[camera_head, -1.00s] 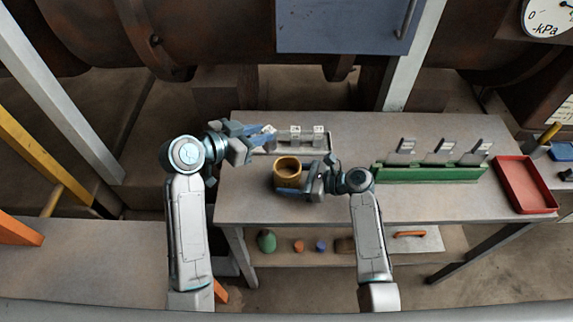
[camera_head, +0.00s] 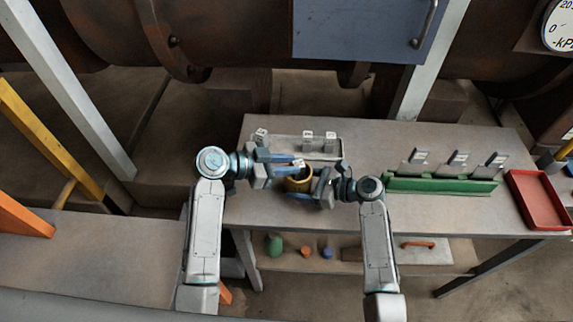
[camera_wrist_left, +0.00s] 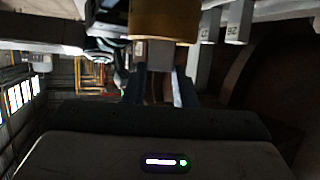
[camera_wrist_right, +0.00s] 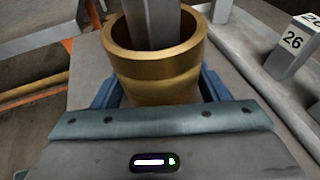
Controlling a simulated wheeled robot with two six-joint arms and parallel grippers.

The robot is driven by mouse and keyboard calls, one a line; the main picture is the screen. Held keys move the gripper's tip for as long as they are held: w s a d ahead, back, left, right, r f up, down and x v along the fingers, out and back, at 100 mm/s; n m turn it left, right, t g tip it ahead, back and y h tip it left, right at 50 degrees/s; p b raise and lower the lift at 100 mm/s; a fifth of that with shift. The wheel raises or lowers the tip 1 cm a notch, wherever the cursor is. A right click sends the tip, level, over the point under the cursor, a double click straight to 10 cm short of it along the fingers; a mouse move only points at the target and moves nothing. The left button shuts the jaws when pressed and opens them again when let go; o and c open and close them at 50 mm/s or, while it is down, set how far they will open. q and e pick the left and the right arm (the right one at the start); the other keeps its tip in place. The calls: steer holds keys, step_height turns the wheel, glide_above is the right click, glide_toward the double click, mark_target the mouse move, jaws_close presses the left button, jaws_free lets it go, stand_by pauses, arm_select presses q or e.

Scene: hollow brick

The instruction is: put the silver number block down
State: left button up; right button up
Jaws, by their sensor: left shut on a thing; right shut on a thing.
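My left gripper (camera_head: 285,164) is shut on a silver number block (camera_head: 298,163), close to the mouth of a brass-coloured hollow cup (camera_head: 300,184). In the right wrist view the grey block (camera_wrist_right: 155,22) overlaps the cup's opening (camera_wrist_right: 153,78); I cannot tell how far its lower end reaches inside. The left wrist view shows the block (camera_wrist_left: 160,56) between the fingers, with the cup (camera_wrist_left: 165,18) beyond. My right gripper (camera_head: 318,186) is shut on the cup, with blue fingers on either side of it. The held block's number is not readable.
Other silver number blocks stand at a tray (camera_head: 350,155) behind the cup: one at left (camera_head: 260,135), two further right (camera_head: 320,140). A green rack (camera_head: 440,185) with three grey plates and a red tray (camera_head: 538,200) are to the right. The table front is clear.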

arm_select(q)
steer(key=shift+f, duration=0.35)
steer(key=o, duration=1)
steer(key=shift+f, duration=0.1)
steer(key=v, duration=1.2)
arm_select(e)
steer(key=o, duration=0.8)
